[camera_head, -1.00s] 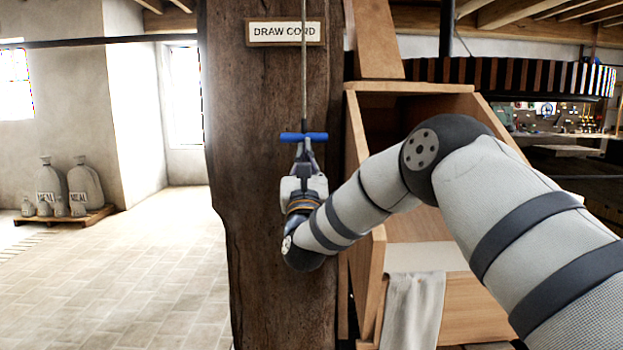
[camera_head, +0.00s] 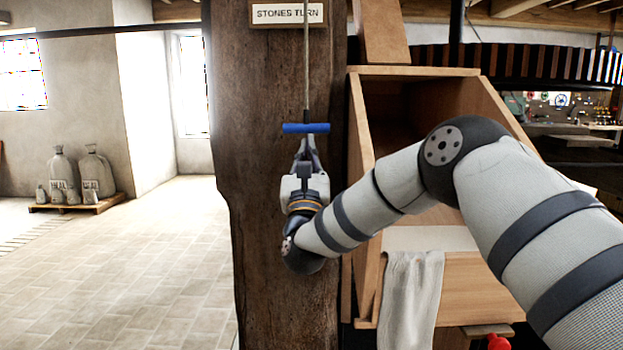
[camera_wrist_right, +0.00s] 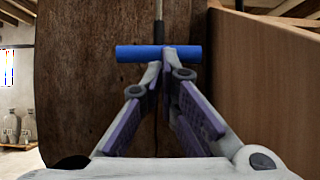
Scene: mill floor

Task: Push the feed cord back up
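The feed cord (camera_head: 306,70) hangs in front of a dark wooden post and ends in a blue crossbar handle (camera_head: 293,128). The handle also shows in the right wrist view (camera_wrist_right: 135,53). My right gripper (camera_head: 307,140) is directly below it, pointing up. Its fingers (camera_wrist_right: 163,64) slant together and their tips meet at the middle of the handle, apparently shut on it. The exact contact is partly hidden by the fingers. The sign (camera_head: 288,14) on the post reads "STONES TURN". My left gripper is not in view.
The wooden post (camera_head: 275,200) stands close behind the gripper. A wooden chute or bin (camera_head: 358,125) is just to its right, with a grey cloth (camera_head: 410,290) over its front. Meal sacks (camera_head: 95,170) are far left. The floor at left (camera_head: 150,270) is clear.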

